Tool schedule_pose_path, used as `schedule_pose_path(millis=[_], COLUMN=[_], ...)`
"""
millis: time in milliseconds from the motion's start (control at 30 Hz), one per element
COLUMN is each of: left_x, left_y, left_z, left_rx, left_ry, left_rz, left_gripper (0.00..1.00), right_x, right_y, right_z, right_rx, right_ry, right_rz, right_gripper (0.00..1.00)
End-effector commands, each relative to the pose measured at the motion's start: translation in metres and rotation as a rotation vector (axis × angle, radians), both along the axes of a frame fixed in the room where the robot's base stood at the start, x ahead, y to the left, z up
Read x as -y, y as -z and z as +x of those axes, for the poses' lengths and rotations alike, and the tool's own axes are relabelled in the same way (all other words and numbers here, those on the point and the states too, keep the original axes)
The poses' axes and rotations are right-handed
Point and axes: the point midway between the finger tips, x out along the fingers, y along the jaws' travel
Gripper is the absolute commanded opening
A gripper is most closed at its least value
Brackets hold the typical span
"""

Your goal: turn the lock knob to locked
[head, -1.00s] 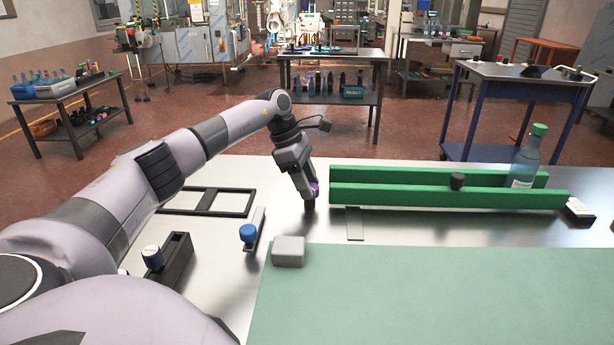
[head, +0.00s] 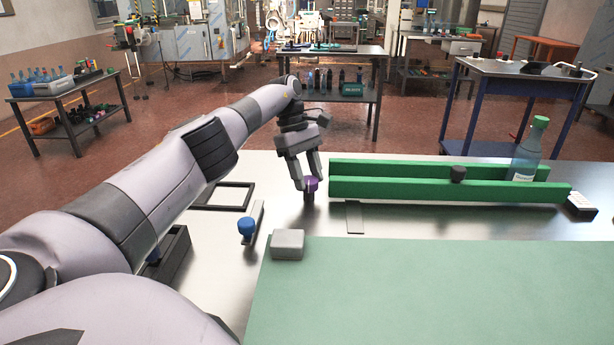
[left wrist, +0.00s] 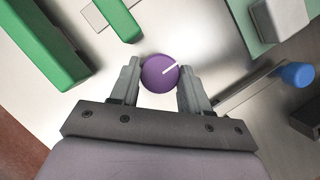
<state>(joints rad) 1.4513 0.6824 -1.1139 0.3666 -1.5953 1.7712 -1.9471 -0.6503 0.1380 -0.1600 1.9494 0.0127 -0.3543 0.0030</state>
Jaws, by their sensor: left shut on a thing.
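A purple round knob (head: 311,185) stands on a dark post on the metal table, left of the green rails. My left gripper (head: 308,186) comes down over it and is shut on it, one finger on each side. In the left wrist view the purple knob (left wrist: 160,73) shows from above between the fingertips (left wrist: 159,80). A white line on its top runs from near the middle toward the upper right. I see no lock markings around it. My right gripper is not in view.
A blue knob (head: 246,227) on a metal strip, a grey block (head: 288,244) and a green mat (head: 430,290) are nearer. A black frame (head: 226,197) lies at left.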

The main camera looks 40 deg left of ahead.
Motion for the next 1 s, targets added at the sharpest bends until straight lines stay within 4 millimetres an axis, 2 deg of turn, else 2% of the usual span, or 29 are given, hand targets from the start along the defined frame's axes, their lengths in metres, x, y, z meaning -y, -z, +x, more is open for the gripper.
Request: schedule_pose_path(millis=[633,667,700,733,1000], left_x=[0.0002,0.0002,0.0002,0.0002,-0.0001], left_y=[-0.0004,-0.0004,-0.0004,-0.0004,-0.0002], left_z=[0.0003,0.0003,0.0003,0.0003,0.0002], left_rx=[0.001,0.001,0.001,0.001,0.000], left_ry=[0.028,0.028,0.028,0.028,0.025], left_rz=[0.001,0.001,0.001,0.001,0.001], left_gripper=[0.16,0.53,0.66,0.72,0.72], right_x=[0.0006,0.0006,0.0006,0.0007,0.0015], right_y=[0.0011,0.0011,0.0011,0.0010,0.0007], right_z=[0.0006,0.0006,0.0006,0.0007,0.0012], right_rx=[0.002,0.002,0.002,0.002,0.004], right_ry=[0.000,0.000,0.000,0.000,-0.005], right_rz=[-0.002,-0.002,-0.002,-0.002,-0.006], right_gripper=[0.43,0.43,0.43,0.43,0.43])
